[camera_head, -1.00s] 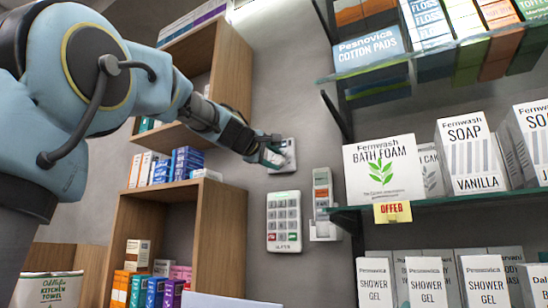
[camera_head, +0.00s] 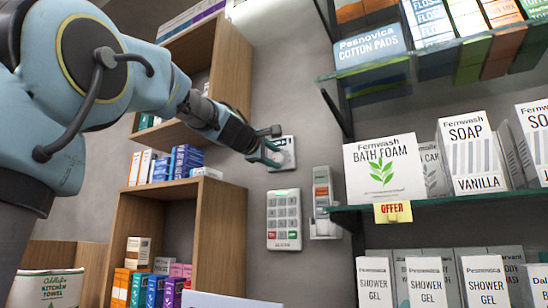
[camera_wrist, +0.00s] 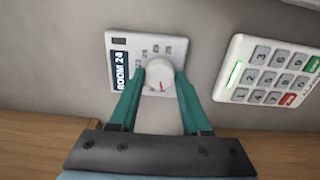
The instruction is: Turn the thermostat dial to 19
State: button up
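The thermostat (camera_head: 288,144) is a small white unit on the grey wall. In the wrist view the thermostat (camera_wrist: 118,41) appears turned sideways, with a dark label reading "ROOM 24". Its round white dial (camera_wrist: 159,73) has a red mark pointing toward the bottom of the picture. The small numbers around the dial are too blurred to read surely. My gripper (camera_head: 272,145) is at the thermostat. In the wrist view the two teal fingers of my gripper (camera_wrist: 160,76) stand apart on either side of the dial, very close to it. I cannot tell whether they press on it.
A white keypad (camera_head: 284,219) is on the wall below the thermostat, also at the right in the wrist view (camera_wrist: 232,82). A holder (camera_head: 323,203) with an orange-and-white item is beside it. Wooden shelves (camera_head: 216,225) stand left; glass shelves (camera_head: 440,208) with boxes stand right.

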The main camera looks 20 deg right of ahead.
jog(key=o, duration=0.4)
